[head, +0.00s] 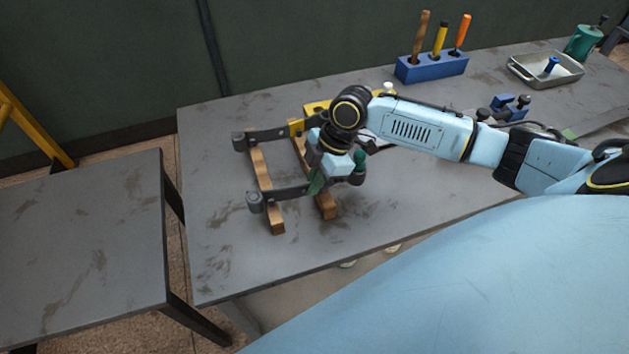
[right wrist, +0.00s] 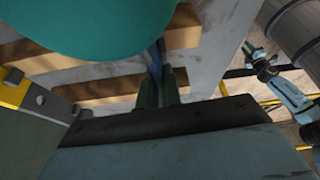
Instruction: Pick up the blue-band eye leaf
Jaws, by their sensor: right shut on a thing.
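A dark grey leaf spring with rolled eyes lies across the near ends of the wooden rails; I take this near leaf (head: 285,192) for the blue-band eye leaf. My right gripper (head: 317,186) is over its middle, with its dark green fingers shut on it. In the right wrist view the fingers (right wrist: 159,88) close around a thin bluish strip (right wrist: 160,55). Most of the band is hidden by the gripper. My left gripper (right wrist: 258,58) shows small at the right of the right wrist view; its opening is too small to judge.
A second leaf with a yellow band (head: 296,127) lies across the far part of the rails (head: 262,170). A teal-green object (head: 358,167) is close beside my right gripper. A blue tool block (head: 432,67) and a metal tray (head: 530,75) stand behind. The table's left front is clear.

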